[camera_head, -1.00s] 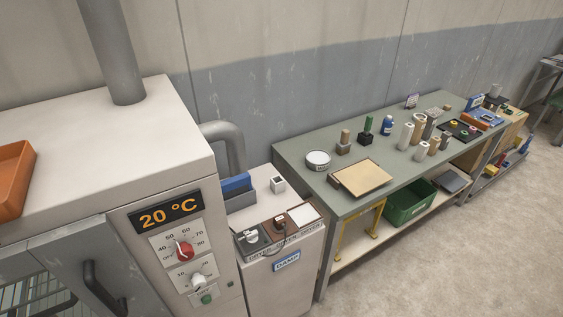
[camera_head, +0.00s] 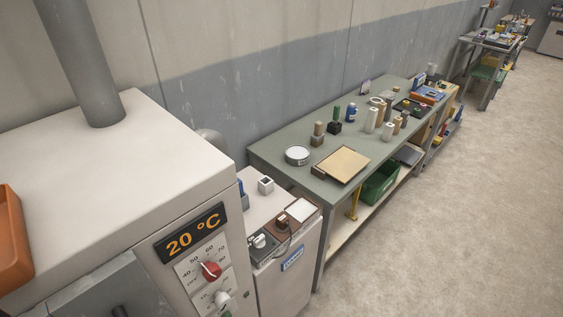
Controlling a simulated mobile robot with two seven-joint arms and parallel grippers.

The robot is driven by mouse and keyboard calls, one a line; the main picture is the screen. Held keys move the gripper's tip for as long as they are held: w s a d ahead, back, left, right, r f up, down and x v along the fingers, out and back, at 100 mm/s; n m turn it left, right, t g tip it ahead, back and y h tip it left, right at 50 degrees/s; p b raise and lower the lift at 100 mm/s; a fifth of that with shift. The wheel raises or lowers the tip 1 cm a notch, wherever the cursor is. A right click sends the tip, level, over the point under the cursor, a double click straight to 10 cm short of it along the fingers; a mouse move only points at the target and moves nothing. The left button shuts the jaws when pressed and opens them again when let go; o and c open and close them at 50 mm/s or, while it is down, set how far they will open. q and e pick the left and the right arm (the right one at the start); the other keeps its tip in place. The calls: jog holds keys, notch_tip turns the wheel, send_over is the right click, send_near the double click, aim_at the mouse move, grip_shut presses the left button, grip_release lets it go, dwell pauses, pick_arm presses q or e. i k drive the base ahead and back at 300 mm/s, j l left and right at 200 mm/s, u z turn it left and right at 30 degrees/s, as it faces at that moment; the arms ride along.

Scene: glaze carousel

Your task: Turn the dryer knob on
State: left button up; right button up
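A large white cabinet (camera_head: 110,185) fills the left foreground, with a display (camera_head: 190,233) reading 20 °C in orange. Below the display is a red knob (camera_head: 211,271) on a numbered scale panel. A white knob (camera_head: 221,299) sits lower, near the bottom edge of the view. A smaller white cabinet (camera_head: 290,265) stands to the right, with a pale knob (camera_head: 259,241) on a dark plate on its top. The frames do not settle which of these knobs is the dryer knob. Neither of my grippers is in view.
An orange tray (camera_head: 12,240) lies on the large cabinet at the left edge. A grey pipe (camera_head: 88,65) rises from its top. A long green-topped table (camera_head: 280,150) with jars and tools stands along the wall. The floor (camera_head: 450,220) at right is clear.

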aim_at(259, 242)
jog(key=i+j, duration=0.4)
jog(key=i+l+u, duration=0.3)
jog(key=i, duration=0.25)
jog(key=i+l+u, duration=0.3)
jog(key=l, duration=0.15)
jog(key=l+u, duration=0.3)
jog(key=i+l+u, duration=0.1)
jog(key=l+u, duration=0.25)
jog(key=l, duration=0.25)
jog(key=l+u, duration=0.3)
jog(key=l, duration=0.2)
